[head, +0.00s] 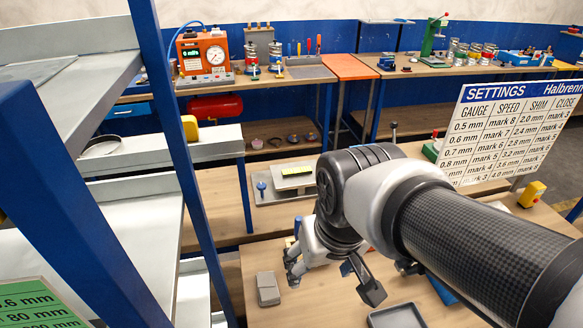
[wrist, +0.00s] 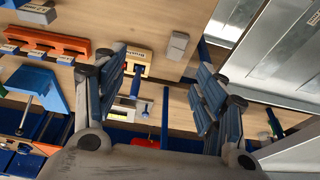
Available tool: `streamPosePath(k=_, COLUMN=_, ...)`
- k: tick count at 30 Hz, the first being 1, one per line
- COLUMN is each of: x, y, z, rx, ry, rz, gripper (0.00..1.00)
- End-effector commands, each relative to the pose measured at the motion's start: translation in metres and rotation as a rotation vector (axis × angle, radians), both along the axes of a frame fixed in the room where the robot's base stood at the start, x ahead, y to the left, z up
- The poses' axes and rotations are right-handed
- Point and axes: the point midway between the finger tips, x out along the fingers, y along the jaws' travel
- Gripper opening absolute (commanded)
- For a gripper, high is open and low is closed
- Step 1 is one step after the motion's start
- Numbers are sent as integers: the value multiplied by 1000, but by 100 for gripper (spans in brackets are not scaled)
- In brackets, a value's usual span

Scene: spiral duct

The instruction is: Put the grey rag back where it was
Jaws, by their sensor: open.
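My gripper (head: 330,277) hangs above the wooden bench in the head view, its fingers spread apart. In the wrist view the two dark fingers (wrist: 165,75) are wide open with nothing between them. A small grey, folded-looking thing (head: 268,288) lies on the bench left of my gripper; it may be the grey rag, but I cannot tell for sure. A similar grey piece (wrist: 179,47) shows in the wrist view on the wood, beyond and between the fingertips, apart from them. No other thing is clearly a rag.
A blue-framed rack with grey shelves (head: 130,228) stands at the left. A settings board (head: 512,125) stands at the right, behind my arm. A grey tray (head: 397,316) lies at the bench's front.

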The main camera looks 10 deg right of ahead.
Motion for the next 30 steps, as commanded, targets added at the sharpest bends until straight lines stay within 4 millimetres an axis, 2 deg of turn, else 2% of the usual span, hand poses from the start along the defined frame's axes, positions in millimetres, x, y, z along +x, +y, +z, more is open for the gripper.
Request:
streamPosePath(k=1, x=-15, y=-5, z=6, rx=-1, ry=-29, rz=-7, gripper=64)
streamPosePath(k=3, x=-33, y=-9, z=10, rx=-3, ry=-56, rz=-10, gripper=64)
streamPosePath(k=6, x=-53, y=-14, z=11, rx=-8, ry=-86, rz=-15, gripper=64)
streamPosePath(k=10, x=-69, y=-17, z=11, rx=-12, ry=-110, rz=-19, gripper=64)
streamPosePath(k=23, x=-74, y=-18, z=8, rx=-13, ry=-118, rz=-20, gripper=64)
streamPosePath(k=30, x=-74, y=-18, z=-27, rx=-13, ry=-118, rz=-20, gripper=64)
